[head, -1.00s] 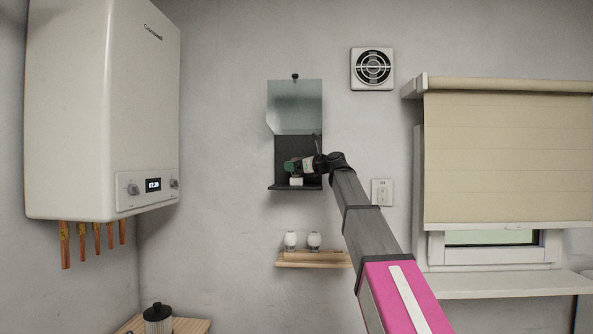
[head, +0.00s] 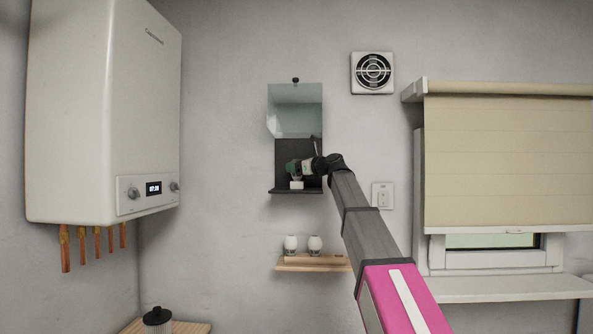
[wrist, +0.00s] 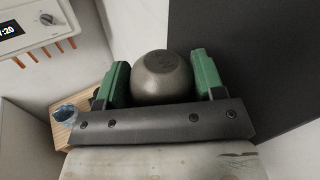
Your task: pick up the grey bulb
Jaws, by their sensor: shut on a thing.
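The grey bulb (wrist: 162,77) shows in the wrist view as a rounded grey shape between the two green fingers of my gripper (wrist: 160,82). The fingers stand close on both sides of it. Its lower part is hidden behind the gripper's dark crossbar. In the head view my gripper (head: 293,169) is at the dark wall niche, just above a small white block or base (head: 296,184) on the niche's ledge. The bulb is too small and covered there to make out clearly. I cannot tell whether it still touches the white base.
The dark ledge (head: 283,191) and back panel lie close around my gripper, with a clear panel (head: 295,118) above. Two whitish bulb-like things (head: 303,244) stand on a wooden shelf (head: 300,268) below. A white boiler (head: 100,110) hangs at left; a window blind (head: 508,160) is at right.

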